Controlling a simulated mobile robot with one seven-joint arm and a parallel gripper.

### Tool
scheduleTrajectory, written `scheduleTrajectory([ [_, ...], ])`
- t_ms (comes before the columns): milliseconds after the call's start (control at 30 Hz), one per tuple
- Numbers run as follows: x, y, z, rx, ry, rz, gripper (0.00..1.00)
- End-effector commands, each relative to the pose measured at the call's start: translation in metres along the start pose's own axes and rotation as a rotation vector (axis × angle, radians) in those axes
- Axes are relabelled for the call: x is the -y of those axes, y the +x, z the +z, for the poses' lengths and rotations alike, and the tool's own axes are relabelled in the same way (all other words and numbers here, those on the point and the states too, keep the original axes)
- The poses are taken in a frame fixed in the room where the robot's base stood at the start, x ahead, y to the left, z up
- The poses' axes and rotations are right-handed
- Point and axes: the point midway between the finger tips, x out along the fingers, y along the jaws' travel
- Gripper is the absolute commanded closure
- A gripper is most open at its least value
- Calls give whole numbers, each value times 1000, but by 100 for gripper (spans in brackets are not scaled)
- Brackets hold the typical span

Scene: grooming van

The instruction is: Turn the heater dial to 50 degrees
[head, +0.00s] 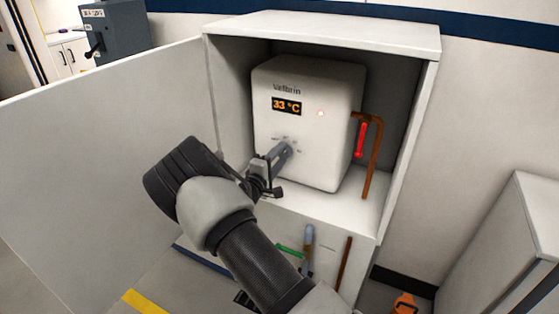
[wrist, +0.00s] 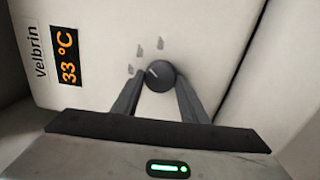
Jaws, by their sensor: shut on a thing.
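The white heater (head: 338,140), marked "Velbrin", stands inside an open cabinet. Its orange display (head: 286,105) reads 33 °C in the head view, and the display (wrist: 67,58) reads the same in the wrist view. The dark round dial (wrist: 158,75) is on the heater's front face, below the display, with a light pointer line and small marks around it. My gripper (wrist: 157,88) is shut on the dial, one finger on each side. In the head view my gripper (head: 284,152) reaches the heater's lower front and hides the dial.
The cabinet door (head: 110,170) stands wide open on the left. A copper pipe (head: 374,155) with a red-handled valve (head: 361,141) runs down right of the heater. The cabinet's right wall (head: 408,140) is close by. Below are more pipes and a green handle (head: 290,251).

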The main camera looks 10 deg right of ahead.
Motion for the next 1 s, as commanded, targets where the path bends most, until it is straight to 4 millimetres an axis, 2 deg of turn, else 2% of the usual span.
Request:
scheduleTrajectory([
  [600, 1, -1, 0, -1, 40, -3, 83],
  [633, 1, -1, 0, -1, 40, -3, 57],
  [700, 1, -1, 0, -1, 40, -3, 46],
  [733, 1, -1, 0, -1, 40, -3, 43],
  [1000, 0, -1, 0, 0, 40, -2, 43],
])
